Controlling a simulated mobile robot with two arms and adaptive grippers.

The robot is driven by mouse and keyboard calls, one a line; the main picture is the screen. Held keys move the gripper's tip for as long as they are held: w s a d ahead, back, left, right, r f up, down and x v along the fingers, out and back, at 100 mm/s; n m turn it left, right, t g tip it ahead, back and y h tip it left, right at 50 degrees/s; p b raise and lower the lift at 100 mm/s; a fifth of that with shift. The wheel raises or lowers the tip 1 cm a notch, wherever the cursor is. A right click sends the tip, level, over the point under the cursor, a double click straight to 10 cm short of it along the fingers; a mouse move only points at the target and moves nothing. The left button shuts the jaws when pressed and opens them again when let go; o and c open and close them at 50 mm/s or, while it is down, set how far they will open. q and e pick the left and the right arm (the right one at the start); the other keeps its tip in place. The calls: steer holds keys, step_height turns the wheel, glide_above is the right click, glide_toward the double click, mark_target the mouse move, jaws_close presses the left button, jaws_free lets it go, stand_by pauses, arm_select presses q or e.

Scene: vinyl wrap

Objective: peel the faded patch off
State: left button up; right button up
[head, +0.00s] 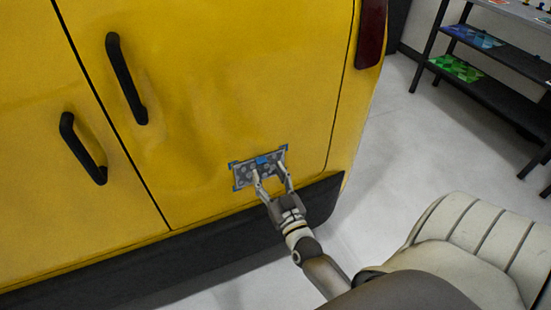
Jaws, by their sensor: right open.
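The faded patch (243,175) is a small grey, mottled rectangle with bluish pieces at its corners and top edge. It sits low on the yellow vehicle door (235,90), just above the dark bumper. My right gripper (272,180) is open, its two fingers spread over the right part of the patch. The fingers hide some of the patch, and I cannot tell whether they touch it. The patch looks flat on the door. My left gripper is not in view.
Two black handles (127,78) stick out from the doors on the left. A dark bumper (190,248) runs below the patch. A dark shelf rack (490,75) with coloured sheets stands at the upper right. Grey floor (400,150) between the vehicle and rack is clear.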

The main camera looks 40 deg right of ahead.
mark_target(264, 166)
steer(key=x, duration=0.4)
steer(key=shift+b, duration=0.3)
steer(key=shift+c, duration=0.3)
jaws_close()
steer(key=shift+o, duration=0.3)
jaws_free()
